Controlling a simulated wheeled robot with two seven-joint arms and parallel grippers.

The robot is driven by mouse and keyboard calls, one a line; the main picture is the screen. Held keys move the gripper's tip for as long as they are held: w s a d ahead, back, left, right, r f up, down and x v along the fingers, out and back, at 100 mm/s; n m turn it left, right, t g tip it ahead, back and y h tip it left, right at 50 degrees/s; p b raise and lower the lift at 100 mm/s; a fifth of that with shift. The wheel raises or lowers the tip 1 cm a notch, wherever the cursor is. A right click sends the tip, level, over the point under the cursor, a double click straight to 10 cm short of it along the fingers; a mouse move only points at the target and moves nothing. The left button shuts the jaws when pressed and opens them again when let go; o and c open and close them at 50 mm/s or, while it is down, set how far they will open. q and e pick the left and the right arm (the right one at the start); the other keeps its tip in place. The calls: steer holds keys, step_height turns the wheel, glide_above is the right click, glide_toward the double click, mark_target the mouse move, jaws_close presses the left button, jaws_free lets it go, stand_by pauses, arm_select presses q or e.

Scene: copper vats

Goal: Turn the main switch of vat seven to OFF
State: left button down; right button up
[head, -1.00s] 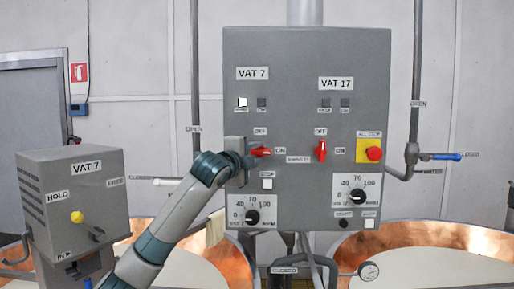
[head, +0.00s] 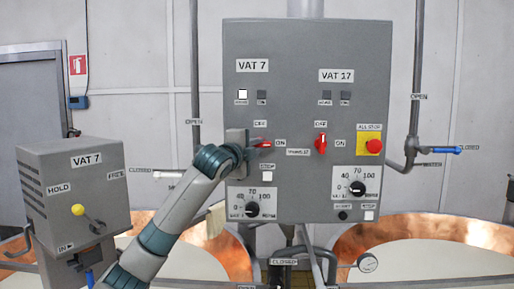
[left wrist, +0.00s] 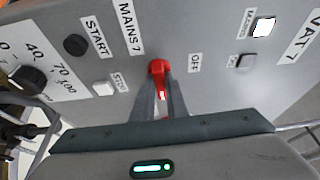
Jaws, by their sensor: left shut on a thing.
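The vat seven main switch is a red rotary handle (head: 262,143) on the grey control panel (head: 290,50), below the VAT 7 plate (head: 252,65). Its handle points right, toward ON; the OFF label (head: 261,124) is above it. My left gripper (head: 246,142) is at the switch and shut on its handle. In the left wrist view the red handle (left wrist: 158,68) sits between the two fingers, with the OFF label (left wrist: 195,62) to its right. My right gripper is in neither view.
The vat 17 switch (head: 321,144) stands upright to the right, near the yellow-backed red ALL STOP button (head: 374,146). A white STOP button (head: 267,176) and a dial (head: 253,209) are below my gripper. A grey VAT 7 box (head: 75,185) stands at left; copper vats lie behind.

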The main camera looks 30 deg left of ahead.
arm_select(q)
steer(key=shift+w+d+f+n+t+y+b, duration=0.1)
steer(key=shift+f+n+t+y+b, duration=0.15)
steer(key=shift+n+y+b, duration=2.05)
steer(key=shift+w+d+f+n+t+y+b, duration=0.15)
steer(key=shift+n+y+b, duration=0.5)
steer(key=shift+n+b, duration=3.4)
steer(key=shift+w+d+f+n+t+y+b, duration=0.2)
steer(key=shift+n+y+b, duration=1.35)
steer(key=shift+n, duration=3.1)
steer(key=shift+s+a+n, duration=0.15)
steer(key=shift+s+n, duration=0.05)
steer(key=shift+n, duration=0.1)
steer(key=c, duration=1.8)
jaws_free()
steer(key=shift+r, duration=0.15)
steer(key=shift+o, duration=0.2)
steer(key=shift+s, duration=0.1)
